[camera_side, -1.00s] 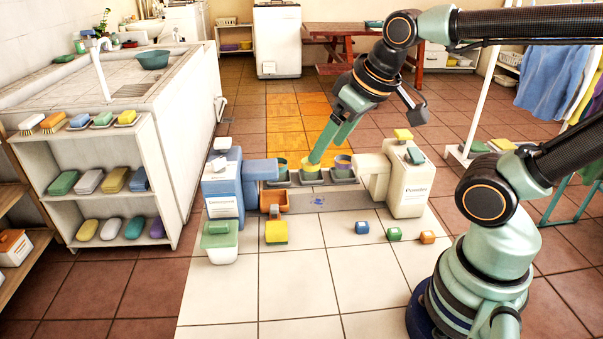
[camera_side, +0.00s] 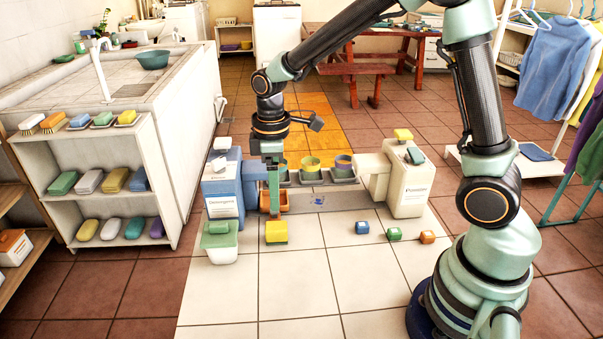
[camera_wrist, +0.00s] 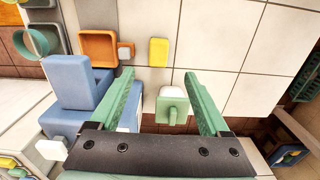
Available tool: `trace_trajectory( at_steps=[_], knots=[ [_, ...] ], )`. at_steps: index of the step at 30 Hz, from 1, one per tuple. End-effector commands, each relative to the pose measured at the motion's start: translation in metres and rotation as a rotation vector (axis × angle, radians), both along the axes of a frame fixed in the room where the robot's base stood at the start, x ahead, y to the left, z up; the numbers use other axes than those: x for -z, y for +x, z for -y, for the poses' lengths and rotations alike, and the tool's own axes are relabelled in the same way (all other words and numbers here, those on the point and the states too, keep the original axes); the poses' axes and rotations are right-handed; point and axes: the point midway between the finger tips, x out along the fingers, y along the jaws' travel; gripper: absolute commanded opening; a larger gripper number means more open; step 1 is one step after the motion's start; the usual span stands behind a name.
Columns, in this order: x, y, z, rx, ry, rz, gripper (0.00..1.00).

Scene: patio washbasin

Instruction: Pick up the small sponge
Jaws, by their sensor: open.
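A yellow sponge-like block (camera_side: 277,232) stands on the pale tiles in the side view, in front of an orange bin. It also shows in the wrist view (camera_wrist: 158,52), just beyond my fingertips. My gripper (camera_side: 274,211) points down over this block in the side view. In the wrist view my gripper (camera_wrist: 159,75) has its green fingers wide apart with nothing held between them. I cannot tell which piece is called the small sponge.
A blue detergent container (camera_side: 222,200) and a white tub with a green lid (camera_side: 221,249) stand left of the block. The orange bin (camera_wrist: 99,47) is close by. A cream powder container (camera_side: 407,195) stands right. The front tiles are clear.

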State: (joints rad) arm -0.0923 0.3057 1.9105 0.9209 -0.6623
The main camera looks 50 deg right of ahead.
Motion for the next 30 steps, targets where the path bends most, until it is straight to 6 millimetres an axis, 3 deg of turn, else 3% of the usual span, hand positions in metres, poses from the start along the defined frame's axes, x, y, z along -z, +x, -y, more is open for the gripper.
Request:
trace_trajectory(
  at_steps=[12,20,30],
  knots=[
    [0.06,0.0,0.0,-0.007,-0.001,-0.01,0.8],
    [0.078,0.0,0.001,-0.006,0.0,-0.008,0.8],
    [0.12,0.001,0.004,-0.006,-0.001,-0.006,0.8]
  ],
)
